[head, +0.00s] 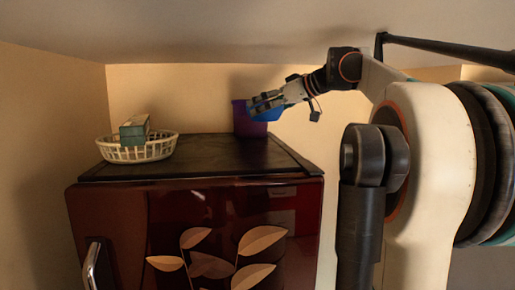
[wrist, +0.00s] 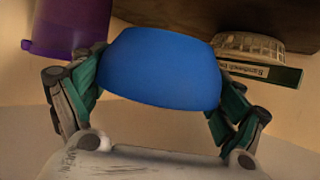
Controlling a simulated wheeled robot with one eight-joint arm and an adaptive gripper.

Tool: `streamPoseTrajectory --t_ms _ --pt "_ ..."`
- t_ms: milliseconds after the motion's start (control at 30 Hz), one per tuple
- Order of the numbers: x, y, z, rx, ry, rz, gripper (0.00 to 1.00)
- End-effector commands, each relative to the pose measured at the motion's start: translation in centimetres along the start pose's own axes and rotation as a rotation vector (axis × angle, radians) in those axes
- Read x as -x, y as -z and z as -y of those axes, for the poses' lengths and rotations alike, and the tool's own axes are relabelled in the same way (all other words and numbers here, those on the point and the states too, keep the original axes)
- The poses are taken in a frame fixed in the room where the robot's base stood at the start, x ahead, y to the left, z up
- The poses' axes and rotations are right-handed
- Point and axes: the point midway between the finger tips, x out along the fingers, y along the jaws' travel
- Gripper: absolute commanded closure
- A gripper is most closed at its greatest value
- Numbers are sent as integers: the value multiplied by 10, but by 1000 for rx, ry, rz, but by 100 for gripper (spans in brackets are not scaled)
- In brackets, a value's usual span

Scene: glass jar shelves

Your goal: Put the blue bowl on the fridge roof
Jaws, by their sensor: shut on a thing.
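The blue bowl (head: 270,116) is between the fingers of my gripper (head: 264,103), held above the right rear part of the fridge roof (head: 215,155) in the head view. In the wrist view the blue bowl (wrist: 160,72) fills the middle, with the green fingers of my gripper (wrist: 160,92) against its left and right sides. My gripper is shut on it. The fridge roof is dark and flat. My fingers hide part of the bowl in the head view, and I cannot tell the exact gap beneath it.
A purple container (head: 239,122) stands at the roof's back, close to the bowl. A white basket (head: 137,153) with a green box (head: 134,130) sits on the left. The roof's middle and front are clear. The ceiling (head: 220,35) is close above.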

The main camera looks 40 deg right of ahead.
Motion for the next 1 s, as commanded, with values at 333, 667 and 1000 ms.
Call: streamPoseTrajectory --t_ms 333,667,1000 --pt "-18 -46 0 0 0 0 34" --pt "-32 -78 0 0 0 0 34" --pt "-37 -90 0 0 0 0 34"
